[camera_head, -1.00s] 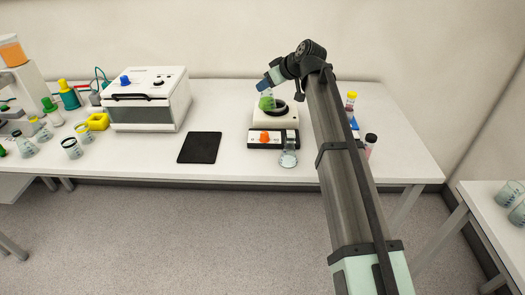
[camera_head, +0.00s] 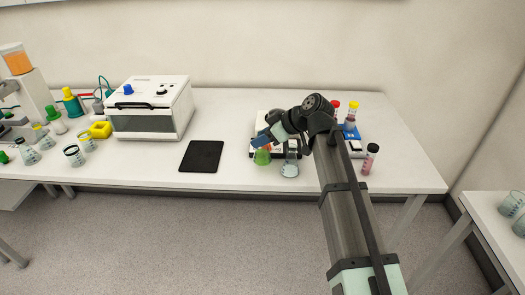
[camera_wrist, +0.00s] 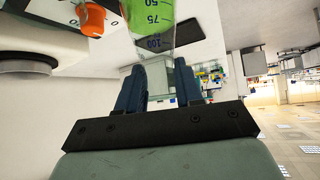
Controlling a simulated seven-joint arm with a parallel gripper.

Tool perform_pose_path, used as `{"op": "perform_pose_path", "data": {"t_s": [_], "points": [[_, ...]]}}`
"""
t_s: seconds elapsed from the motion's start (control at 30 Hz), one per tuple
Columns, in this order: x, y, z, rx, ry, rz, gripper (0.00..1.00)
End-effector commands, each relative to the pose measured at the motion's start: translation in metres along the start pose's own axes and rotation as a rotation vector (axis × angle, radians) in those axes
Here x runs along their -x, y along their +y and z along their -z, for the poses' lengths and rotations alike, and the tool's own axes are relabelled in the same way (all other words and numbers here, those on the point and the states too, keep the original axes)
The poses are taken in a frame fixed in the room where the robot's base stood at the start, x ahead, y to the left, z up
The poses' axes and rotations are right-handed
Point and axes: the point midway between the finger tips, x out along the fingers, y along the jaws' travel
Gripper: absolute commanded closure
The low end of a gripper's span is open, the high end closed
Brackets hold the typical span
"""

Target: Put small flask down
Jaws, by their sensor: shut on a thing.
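The small flask (camera_head: 262,157) holds green liquid and is in my gripper (camera_head: 264,141), in front of the white stirrer plate (camera_head: 264,122). In the wrist view the flask (camera_wrist: 150,18) shows green with printed volume marks, and the two blue fingers of my gripper (camera_wrist: 160,82) are closed on its clear neck. The flask looks near upright, low over the front part of the table. I cannot tell whether its base touches the table.
A clear flask (camera_head: 290,168) stands close to the right of the held one. A black pad (camera_head: 201,156) lies to the left, with bare table between. A white box device (camera_head: 152,105) is behind. A pink-filled vial (camera_head: 370,158) stands right of my arm.

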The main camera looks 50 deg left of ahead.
Motion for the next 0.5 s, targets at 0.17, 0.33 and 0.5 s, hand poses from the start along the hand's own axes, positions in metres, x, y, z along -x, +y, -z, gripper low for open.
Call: {"op": "perform_pose_path", "data": {"t_s": [0.17, 0.33, 0.5], "points": [[-0.008, 0.000, -0.009, 0.000, 0.000, 0.000, 1.00], [-0.021, 0.000, -0.024, -0.001, 0.000, 0.000, 1.00], [-0.029, 0.000, -0.034, -0.001, 0.000, 0.000, 1.00]]}}
